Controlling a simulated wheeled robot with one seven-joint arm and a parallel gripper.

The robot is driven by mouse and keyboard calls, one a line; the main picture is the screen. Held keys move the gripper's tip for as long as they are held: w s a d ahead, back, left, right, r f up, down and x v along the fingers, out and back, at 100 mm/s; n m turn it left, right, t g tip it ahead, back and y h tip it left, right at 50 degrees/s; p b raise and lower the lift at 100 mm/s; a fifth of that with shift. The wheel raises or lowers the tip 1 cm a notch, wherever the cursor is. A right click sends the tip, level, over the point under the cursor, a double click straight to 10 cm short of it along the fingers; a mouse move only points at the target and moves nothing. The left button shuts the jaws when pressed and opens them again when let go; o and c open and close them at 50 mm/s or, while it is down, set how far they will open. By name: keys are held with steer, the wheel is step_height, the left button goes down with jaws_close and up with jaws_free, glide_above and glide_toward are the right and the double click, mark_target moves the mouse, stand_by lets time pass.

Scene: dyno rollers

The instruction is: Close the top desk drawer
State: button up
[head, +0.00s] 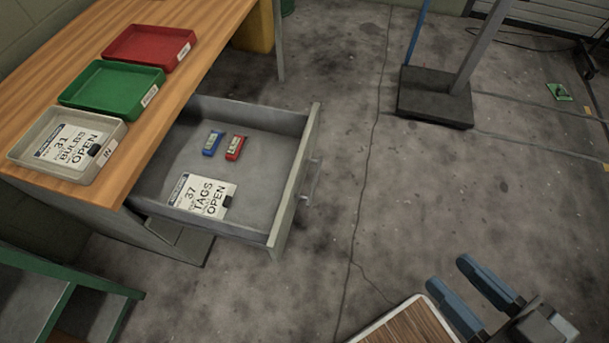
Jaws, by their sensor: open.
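The top desk drawer (262,138) is grey and pulled out from under the wooden desk top (108,36). Its front panel, seen edge-on, faces right and carries a handle (310,182). Inside lie a white card reading "37 TAGS OPEN" (203,194), a small blue item (212,143) and a small red item (235,148). My gripper (465,285) is at the lower right, with two blue fingers spread apart. It is open and empty, well away from the drawer and its handle.
A red tray (148,46), a green tray (111,86) and a grey tray (66,138) with a card stand on the desk. A dark stand base (435,96) is at the upper right. A wood-topped surface (405,325) is beside my gripper. Floor between drawer and gripper is clear.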

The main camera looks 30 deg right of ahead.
steer(key=w+d+f+m+g+b, duration=0.1)
steer(key=f, duration=0.5)
steer(key=w+d+f+m+g+b, duration=0.1)
steer(key=f+m, duration=0.1)
steer(key=f, duration=0.4)
steer(key=w+d+f+m+g+b, duration=0.1)
steer(key=d+f+m, duration=0.1)
steer(key=f, duration=0.4)
steer(key=shift+w+f+g, duration=0.3)
steer(key=shift+w+g, duration=0.1)
steer(key=c, duration=0.6)
steer(key=w+f+m+y+b, duration=0.1)
steer(key=f, duration=0.2)
steer(key=w+f+m+g+y+b, duration=0.1)
steer(key=w+f, duration=0.1)
steer(key=f, duration=0.1)
steer(key=w+f+m+b, duration=0.1)
steer(key=w+f, duration=0.1)
steer(key=f, duration=0.1)
steer(key=shift+w+d+f+y, duration=0.15)
steer(key=shift+y, duration=0.25)
jaws_close()
steer(key=t+y+b, duration=0.3)
steer(key=y+b, duration=0.2)
steer(key=y, duration=0.5)
glide_toward(296, 181)
steer(key=shift+m, duration=0.3)
steer(key=x, duration=0.6)
steer(key=shift+w+a+p, duration=0.25)
steer(key=shift+a+p, duration=0.1)
